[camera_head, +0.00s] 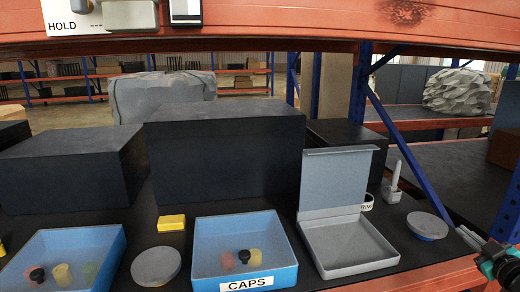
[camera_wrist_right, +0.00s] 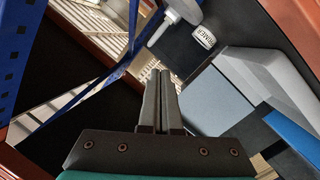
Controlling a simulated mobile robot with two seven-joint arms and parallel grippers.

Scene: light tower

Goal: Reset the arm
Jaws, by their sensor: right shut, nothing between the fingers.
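My right gripper (camera_head: 464,234) comes in at the lower right edge of the head view. It is shut and empty, with its tips beside a round grey disc with a blue underside (camera_head: 427,226). In the right wrist view the two fingers (camera_wrist_right: 160,75) lie together with nothing between them. My left gripper is not in view.
On the dark shelf stand an open grey box (camera_head: 347,245), a blue tray labelled CAPS (camera_head: 285,270), another blue tray (camera_head: 112,240), a yellow block (camera_head: 171,222) and a grey disc (camera_head: 156,266). A white-labelled primer container (camera_wrist_right: 204,37) stands behind. A blue brace (camera_head: 405,150) rises at right.

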